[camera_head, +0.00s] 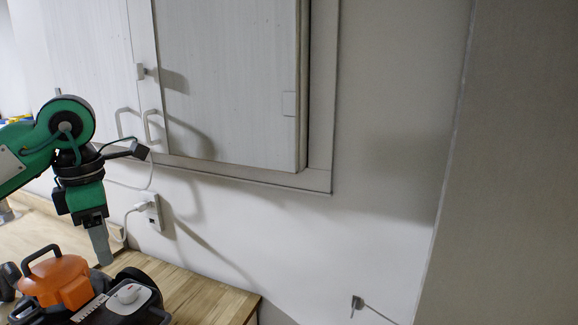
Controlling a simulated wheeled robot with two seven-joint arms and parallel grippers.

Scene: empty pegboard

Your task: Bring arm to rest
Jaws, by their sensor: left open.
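My left arm, green and black, comes in from the left edge. Its gripper (102,256) hangs pointing down in front of the white wall, above the wooden worktop (206,297). I see the fingers nearly side-on as one grey strip, so the gap between them is hidden. The gripper is open, and I see nothing held in it. The fingertips overlap the area just above an orange and black item (58,279) in the picture; I cannot tell how far apart they are. My right gripper is not in view.
A black item with a white top (130,297) stands at the lower left. A white wall cabinet (230,80) with small handles hangs above. A socket (152,214) with a plugged cable is on the wall. A small metal fitting (357,303) shows at the bottom.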

